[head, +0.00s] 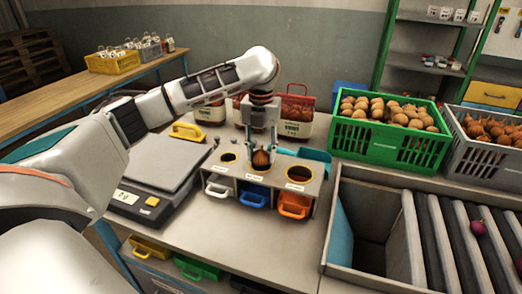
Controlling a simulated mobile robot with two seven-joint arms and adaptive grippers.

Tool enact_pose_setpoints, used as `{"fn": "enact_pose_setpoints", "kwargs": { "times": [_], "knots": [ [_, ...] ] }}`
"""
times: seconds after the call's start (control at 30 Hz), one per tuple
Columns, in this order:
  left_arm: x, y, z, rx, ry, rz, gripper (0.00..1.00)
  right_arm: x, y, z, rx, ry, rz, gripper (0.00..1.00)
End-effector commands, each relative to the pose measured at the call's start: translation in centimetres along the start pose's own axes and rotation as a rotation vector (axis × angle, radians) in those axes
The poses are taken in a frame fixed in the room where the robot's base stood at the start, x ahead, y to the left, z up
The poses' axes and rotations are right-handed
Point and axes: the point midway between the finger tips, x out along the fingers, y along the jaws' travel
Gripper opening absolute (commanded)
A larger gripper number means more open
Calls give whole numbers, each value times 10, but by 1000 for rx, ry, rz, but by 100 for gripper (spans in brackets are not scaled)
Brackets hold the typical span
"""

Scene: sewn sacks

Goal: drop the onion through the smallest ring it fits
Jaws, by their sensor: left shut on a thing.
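My left gripper (262,135) comes down from above over the ring box (222,179) and is shut on a brown onion (261,158). The onion is at the middle ring (268,170), and I cannot tell how far it sits inside it. The left ring (229,157) is the smallest-looking and is empty. The right ring (299,174) looks the largest and is empty. Below the rings are a white bin (219,192), a blue bin (254,200) and an orange bin (294,206). My right gripper does not show.
A scale (160,165) stands left of the ring box. A green crate of onions (375,142) and a grey crate (465,160) stand at the back right. A roller conveyor (455,240) with a red onion (478,228) is at right. Red-topped sacks (297,108) stand behind.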

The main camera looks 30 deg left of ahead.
Motion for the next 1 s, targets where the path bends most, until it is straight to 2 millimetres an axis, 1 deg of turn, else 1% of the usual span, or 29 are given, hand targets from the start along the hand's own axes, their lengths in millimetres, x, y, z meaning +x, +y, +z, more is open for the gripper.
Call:
{"fn": "enact_pose_setpoints", "kwargs": {
  "times": [0.17,0.2,0.23,0.27,0.57,0.67,0.77,0.87,1.0],
  "knots": [
    [0,0,0,0,0,0,10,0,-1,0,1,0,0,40],
    [0,0,0,0,0,0,43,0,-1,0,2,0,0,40],
    [0,0,0,0,0,0,51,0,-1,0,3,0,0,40],
    [0,0,0,0,0,0,55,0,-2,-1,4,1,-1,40],
    [0,0,0,0,0,0,55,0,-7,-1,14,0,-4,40],
    [-4,0,1,0,-2,0,55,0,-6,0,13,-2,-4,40],
    [-15,0,1,0,-3,-2,55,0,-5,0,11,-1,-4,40],
    [-33,0,1,0,-5,-1,55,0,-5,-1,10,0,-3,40],
    [-63,0,1,1,-6,-1,55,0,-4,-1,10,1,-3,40]
  ]
}}
